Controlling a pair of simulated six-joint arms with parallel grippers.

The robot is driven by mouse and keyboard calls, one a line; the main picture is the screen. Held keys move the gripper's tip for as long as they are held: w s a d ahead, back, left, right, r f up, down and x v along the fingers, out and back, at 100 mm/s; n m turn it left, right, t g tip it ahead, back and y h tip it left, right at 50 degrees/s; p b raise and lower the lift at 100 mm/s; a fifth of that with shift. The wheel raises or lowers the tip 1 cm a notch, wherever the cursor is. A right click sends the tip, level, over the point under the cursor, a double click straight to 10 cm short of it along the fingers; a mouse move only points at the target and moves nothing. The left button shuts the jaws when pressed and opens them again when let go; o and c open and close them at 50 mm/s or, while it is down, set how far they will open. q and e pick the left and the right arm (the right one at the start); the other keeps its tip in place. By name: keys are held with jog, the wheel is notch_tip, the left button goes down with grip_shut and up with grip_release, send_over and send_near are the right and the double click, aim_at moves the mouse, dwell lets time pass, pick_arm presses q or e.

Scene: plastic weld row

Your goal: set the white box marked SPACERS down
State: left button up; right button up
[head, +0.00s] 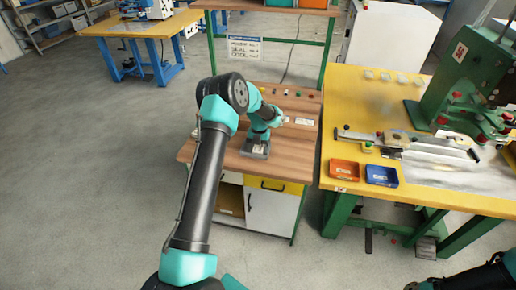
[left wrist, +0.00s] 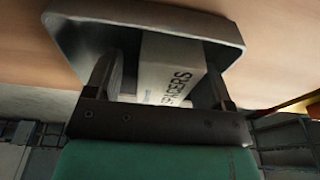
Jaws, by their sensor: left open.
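The white box marked SPACERS (left wrist: 172,75) is in the left wrist view, its printed face toward the camera. It stands over a dark grey tray (left wrist: 80,35) with raised rims, and its far end is inside the tray's outline. My left gripper (left wrist: 162,68) is open, with one finger on each side of the box. A gap shows at the left finger; the right finger is close to the box, and I cannot tell whether it touches. In the head view the left gripper (head: 257,142) points down at the grey tray (head: 249,154) on the wooden bench. The box is mostly hidden there.
The wooden bench (head: 222,162) has free surface around the tray and several small coloured items at its back. A yellow table (head: 350,100) on the right holds an orange bin (head: 344,170), a blue bin (head: 381,175) and a green machine (head: 470,85).

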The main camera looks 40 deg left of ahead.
pick_arm(q)
notch_tip(320, 180, up, 12)
jog(key=w, duration=0.1)
jog(key=shift+w+a+r, duration=0.25)
jog(key=shift+w+a, duration=0.1)
dwell(0.5)
